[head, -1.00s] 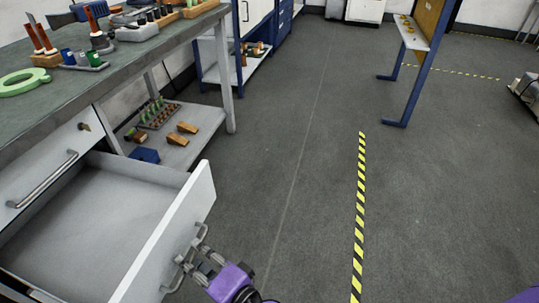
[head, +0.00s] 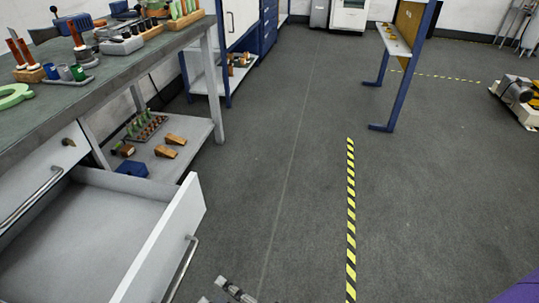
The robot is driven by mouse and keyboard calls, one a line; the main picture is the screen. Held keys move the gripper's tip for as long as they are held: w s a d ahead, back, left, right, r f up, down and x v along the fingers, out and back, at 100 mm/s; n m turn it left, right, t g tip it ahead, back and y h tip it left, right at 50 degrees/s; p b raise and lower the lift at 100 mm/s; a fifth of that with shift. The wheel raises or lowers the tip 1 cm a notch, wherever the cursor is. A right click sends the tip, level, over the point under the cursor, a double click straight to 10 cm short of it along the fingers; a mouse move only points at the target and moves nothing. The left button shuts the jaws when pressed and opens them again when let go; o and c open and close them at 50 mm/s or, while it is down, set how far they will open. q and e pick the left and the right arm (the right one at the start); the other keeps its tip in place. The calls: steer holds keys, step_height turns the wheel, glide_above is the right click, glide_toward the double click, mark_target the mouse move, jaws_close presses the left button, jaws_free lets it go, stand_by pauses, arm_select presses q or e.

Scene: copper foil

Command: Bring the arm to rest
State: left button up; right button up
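My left gripper (head: 214,290) is at the bottom edge of the head view, cut off by the frame. Its two fingertips show apart with nothing between them. It is just right of the open drawer's handle (head: 182,268) and clear of it. The drawer (head: 95,235) is pulled well out from under the workbench, and the part of its inside that shows is empty. A purple part of my body (head: 520,290) shows at the lower right corner. My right gripper is not in view.
A blue-framed stand (head: 385,90) is at the back right. The floor right of the drawer is clear.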

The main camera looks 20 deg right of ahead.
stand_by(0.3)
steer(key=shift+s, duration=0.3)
